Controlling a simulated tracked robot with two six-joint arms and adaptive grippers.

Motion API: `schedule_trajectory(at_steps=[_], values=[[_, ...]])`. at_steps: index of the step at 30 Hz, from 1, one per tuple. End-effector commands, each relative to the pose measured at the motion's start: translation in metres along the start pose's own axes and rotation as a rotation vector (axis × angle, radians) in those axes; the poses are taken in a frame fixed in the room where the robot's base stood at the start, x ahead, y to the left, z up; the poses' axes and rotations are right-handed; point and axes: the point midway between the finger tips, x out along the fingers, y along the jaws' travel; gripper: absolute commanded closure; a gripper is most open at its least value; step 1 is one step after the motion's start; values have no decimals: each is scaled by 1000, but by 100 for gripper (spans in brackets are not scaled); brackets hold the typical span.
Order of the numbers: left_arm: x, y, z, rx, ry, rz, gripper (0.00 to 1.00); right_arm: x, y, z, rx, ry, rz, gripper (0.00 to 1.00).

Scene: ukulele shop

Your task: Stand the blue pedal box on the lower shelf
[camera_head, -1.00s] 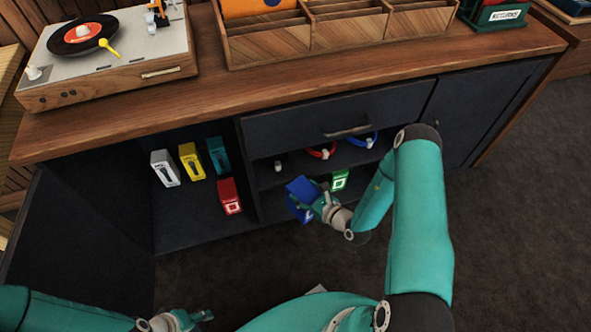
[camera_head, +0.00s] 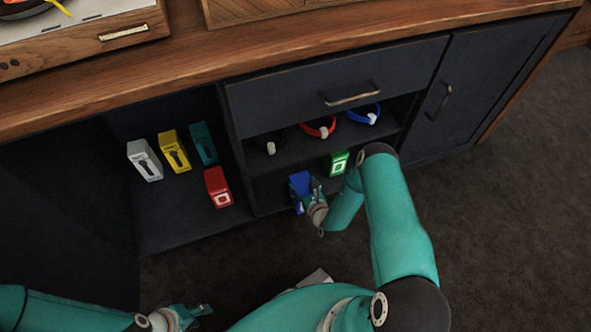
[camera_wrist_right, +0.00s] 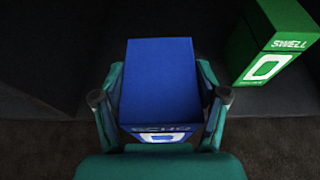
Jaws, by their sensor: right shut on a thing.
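The blue pedal box (camera_head: 299,184) is at the front of the lower shelf (camera_head: 271,190) in the head view. My right gripper (camera_head: 307,192) is shut on it. In the right wrist view the blue box (camera_wrist_right: 160,80) sits between the two fingers of my right gripper (camera_wrist_right: 160,105), with lettering on its near face. Whether its base touches the shelf is hidden. A green box (camera_head: 339,162) stands on the same shelf to its right, apart from it; it also shows in the right wrist view (camera_wrist_right: 268,45). My left gripper (camera_head: 192,314) is low at the bottom left, away from the cabinet.
A red box (camera_head: 218,187), a white box (camera_head: 145,160), a yellow box (camera_head: 174,151) and a teal box (camera_head: 203,143) stand in the left compartment. A divider separates them from the blue box. Clips or straps lie on the shelf above, under a drawer (camera_head: 337,85).

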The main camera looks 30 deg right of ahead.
Motion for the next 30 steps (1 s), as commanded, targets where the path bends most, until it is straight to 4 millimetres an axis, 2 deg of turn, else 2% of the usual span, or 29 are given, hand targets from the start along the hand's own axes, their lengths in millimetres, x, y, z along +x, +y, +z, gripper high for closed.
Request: schedule_trajectory(at_steps=[1, 3, 11, 19, 30], values=[[6, -2, 0, 0, 0, 0, 60, 13, 1, 4, -4, -8, 1, 97], [9, -3, 0, 0, 0, 0, 60, 24, 1, 8, -3, -7, 3, 97], [14, -5, 0, 0, 0, 0, 60, 44, 1, 16, -3, -4, 3, 97], [27, -10, 0, 0, 0, 0, 60, 78, 2, 28, -3, -5, 3, 97], [30, -11, 0, 0, 0, 0, 60, 76, 1, 26, -2, -2, 6, 97]])
